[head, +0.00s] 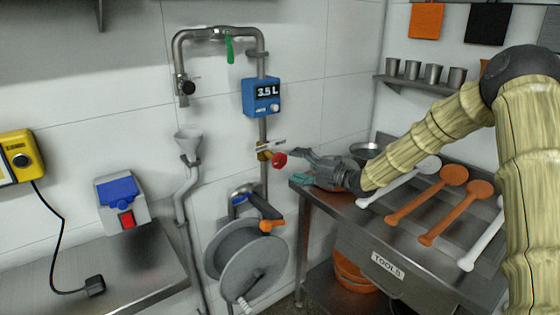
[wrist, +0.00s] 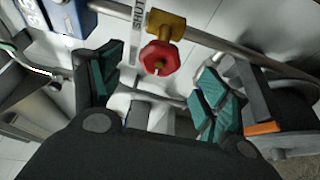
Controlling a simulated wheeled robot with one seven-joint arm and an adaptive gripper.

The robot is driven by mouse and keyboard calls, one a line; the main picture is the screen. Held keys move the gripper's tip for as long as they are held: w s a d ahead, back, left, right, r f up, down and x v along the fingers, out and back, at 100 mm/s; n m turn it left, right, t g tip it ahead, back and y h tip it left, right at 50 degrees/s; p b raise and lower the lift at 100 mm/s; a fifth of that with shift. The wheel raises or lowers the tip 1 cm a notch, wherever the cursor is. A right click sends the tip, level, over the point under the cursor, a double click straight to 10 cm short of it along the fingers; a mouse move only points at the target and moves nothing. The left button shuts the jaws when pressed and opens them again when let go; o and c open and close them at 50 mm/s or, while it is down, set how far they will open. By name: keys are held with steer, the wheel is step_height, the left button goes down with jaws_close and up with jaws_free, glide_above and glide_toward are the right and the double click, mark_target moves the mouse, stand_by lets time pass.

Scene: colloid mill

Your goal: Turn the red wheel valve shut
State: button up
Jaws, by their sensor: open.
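The red wheel valve (head: 279,160) sits on a brass body (head: 263,151) on the vertical steel pipe, below the blue meter. In the wrist view the red wheel (wrist: 159,58) is ahead of my gripper, between and beyond the two fingers, with the brass body (wrist: 166,25) behind it. A label reading "SHUT" (wrist: 138,18) is beside it. My gripper (head: 296,165) is just right of the wheel in the head view. Its teal-padded fingers (wrist: 158,95) are spread apart with nothing between them, and I see no contact with the wheel.
A blue meter (head: 262,96) reading 3.5 L is on the pipe above. A hose reel (head: 245,262) with an orange lever hangs below. The steel table (head: 350,218) at right holds white and orange paddles under my arm. A funnel (head: 188,140) is at left.

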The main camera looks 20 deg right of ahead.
mark_target(282, 162)
steer(key=shift+p+x, duration=0.55)
steer(key=shift+x, duration=2.9)
steer(key=c, duration=1.1)
